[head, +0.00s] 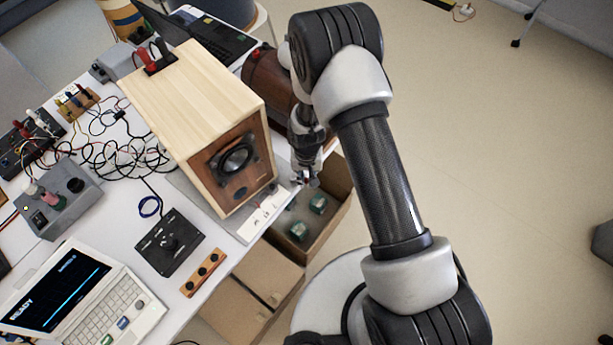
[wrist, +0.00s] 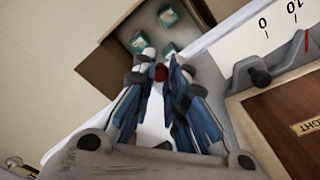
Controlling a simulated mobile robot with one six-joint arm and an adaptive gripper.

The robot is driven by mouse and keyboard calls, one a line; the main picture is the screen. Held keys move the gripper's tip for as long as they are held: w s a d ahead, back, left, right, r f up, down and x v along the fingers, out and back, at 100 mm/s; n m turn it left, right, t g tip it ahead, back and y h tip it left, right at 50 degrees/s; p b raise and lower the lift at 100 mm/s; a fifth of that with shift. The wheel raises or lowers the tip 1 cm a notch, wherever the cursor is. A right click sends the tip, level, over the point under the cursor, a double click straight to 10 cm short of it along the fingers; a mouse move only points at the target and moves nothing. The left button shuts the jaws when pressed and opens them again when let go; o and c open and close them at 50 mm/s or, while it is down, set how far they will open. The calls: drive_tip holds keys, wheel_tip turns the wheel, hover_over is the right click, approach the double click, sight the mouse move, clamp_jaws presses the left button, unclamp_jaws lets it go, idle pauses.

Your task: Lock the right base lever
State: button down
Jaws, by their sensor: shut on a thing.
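The wooden speaker (head: 185,95) stands on a light base plate (head: 192,192) at the table edge. My gripper (head: 307,181) is at the speaker's right front corner, low beside the base. In the wrist view, my gripper (wrist: 160,76) is shut on a small red knob (wrist: 160,72) between its fingertips. I take the knob for the end of the right base lever; the rest of the lever is hidden by the fingers. A plate reading "RIGHT" (wrist: 304,128) is on the wooden front, near a white scale (wrist: 250,42) with a red pointer.
An open cardboard box (head: 333,207) with green items lies below the table edge, under my gripper. A black control box (head: 169,243), a laptop (head: 85,295) and tangled cables (head: 125,155) cover the table at left.

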idle(0.3)
drive_tip(key=n, duration=0.2)
drive_tip(key=w+n+b, duration=0.1)
drive_tip(key=shift+w+d+f+n+b, duration=0.1)
drive_tip(key=shift+w+d+n+b, duration=0.1)
drive_tip(key=shift+n+b, duration=0.15)
drive_tip(key=n, duration=0.2)
drive_tip(key=w+n+b, duration=0.1)
drive_tip(key=shift+w+a+n, duration=0.15)
drive_tip(key=shift+w+n, duration=0.05)
drive_tip(key=shift+n, duration=0.15)
drive_tip(key=n, duration=0.1)
drive_tip(key=w+n+b, duration=0.1)
drive_tip(key=n, duration=0.1)
drive_tip(key=shift+w+a, duration=0.15)
drive_tip(key=shift+a, duration=0.2)
drive_tip(key=shift+w+a+n+b, duration=0.2)
drive_tip(key=shift+w+n, duration=0.05)
drive_tip(key=shift+n, duration=0.6)
drive_tip(key=shift+w+a+n+b, duration=0.15)
drive_tip(key=shift+w+n, duration=0.05)
drive_tip(key=shift+n, duration=0.65)
drive_tip(key=shift+a, duration=0.1)
drive_tip(key=c, duration=1.6)
unclamp_jaws()
drive_tip(key=shift+o, duration=0.2)
